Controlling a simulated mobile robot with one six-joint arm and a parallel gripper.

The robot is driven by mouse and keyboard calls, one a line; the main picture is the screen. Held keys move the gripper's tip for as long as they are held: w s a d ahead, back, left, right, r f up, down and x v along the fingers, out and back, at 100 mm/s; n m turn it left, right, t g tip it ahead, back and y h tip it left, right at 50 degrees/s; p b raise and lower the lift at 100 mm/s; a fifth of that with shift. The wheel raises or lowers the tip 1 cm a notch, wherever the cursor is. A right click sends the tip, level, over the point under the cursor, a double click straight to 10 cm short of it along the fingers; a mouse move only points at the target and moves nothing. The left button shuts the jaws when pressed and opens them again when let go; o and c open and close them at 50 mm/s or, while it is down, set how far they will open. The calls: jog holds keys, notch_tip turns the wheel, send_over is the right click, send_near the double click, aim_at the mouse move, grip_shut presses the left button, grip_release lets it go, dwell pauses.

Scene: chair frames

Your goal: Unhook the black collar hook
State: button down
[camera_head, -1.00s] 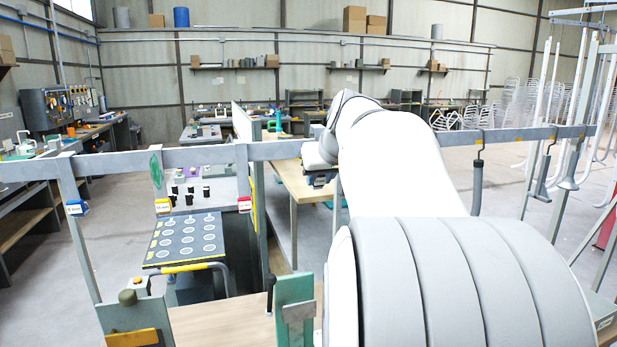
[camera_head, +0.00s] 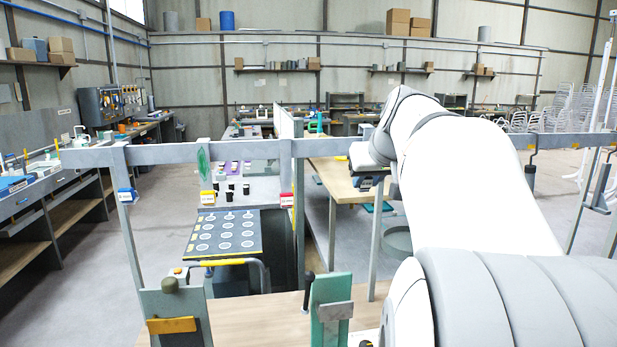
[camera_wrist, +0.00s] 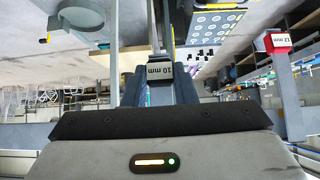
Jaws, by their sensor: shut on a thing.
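My gripper (camera_wrist: 160,88) is shut, in the wrist view, on a small dark piece with a pale "10 mm" label, which I take to be the black collar hook (camera_wrist: 160,69). Its shape is mostly hidden between the two dark fingers. In the head view my gripper (camera_head: 368,184) is small, beside the grey rail (camera_head: 235,152), and my white arm covers part of that area. I cannot tell there whether the hook still touches the rail.
A dark panel with pale circles (camera_head: 225,234) stands behind. Hanging hooks (camera_head: 531,165) are at the right.

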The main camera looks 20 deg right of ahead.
jog(key=s, duration=0.1)
jog(key=s+a+b, duration=0.1)
jog(key=s, duration=0.1)
jog(key=s+r, duration=0.1)
jog(key=shift+s+a, duration=0.15)
jog(key=shift+s, duration=0.25)
jog(key=shift+w, duration=0.1)
dwell(0.3)
